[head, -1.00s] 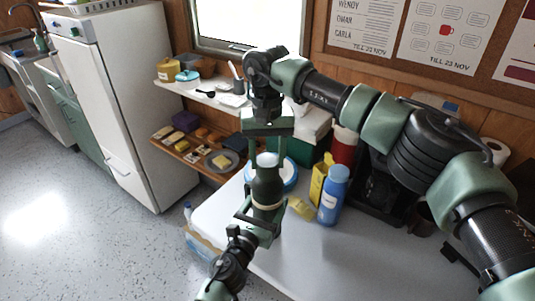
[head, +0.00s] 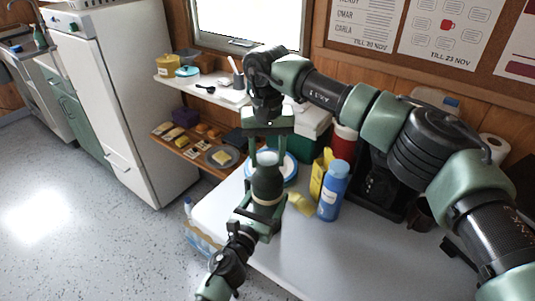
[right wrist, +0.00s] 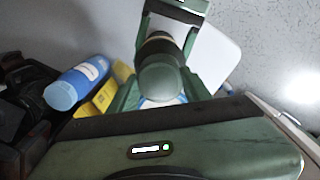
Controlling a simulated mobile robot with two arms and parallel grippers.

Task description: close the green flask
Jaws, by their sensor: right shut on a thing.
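The green flask (head: 267,183) stands upright over the near-left part of the white table, with a dark rounded top and a pale band below it. Its rounded top also shows in the right wrist view (right wrist: 160,80). My right gripper (head: 268,160) points straight down and is shut on the flask's top, one finger on each side. My left gripper (head: 260,218) comes from below and is around the flask's lower body; its fingers seem shut on it. The flask's base is hidden by the left gripper. I cannot tell whether the top is fully seated.
A blue bottle (head: 332,192) and a yellow box (head: 318,175) stand close to the right of the flask. A blue-rimmed plate (head: 290,168) lies behind it. The table (head: 330,255) is clear in front. A low shelf (head: 192,150) with food stands behind left.

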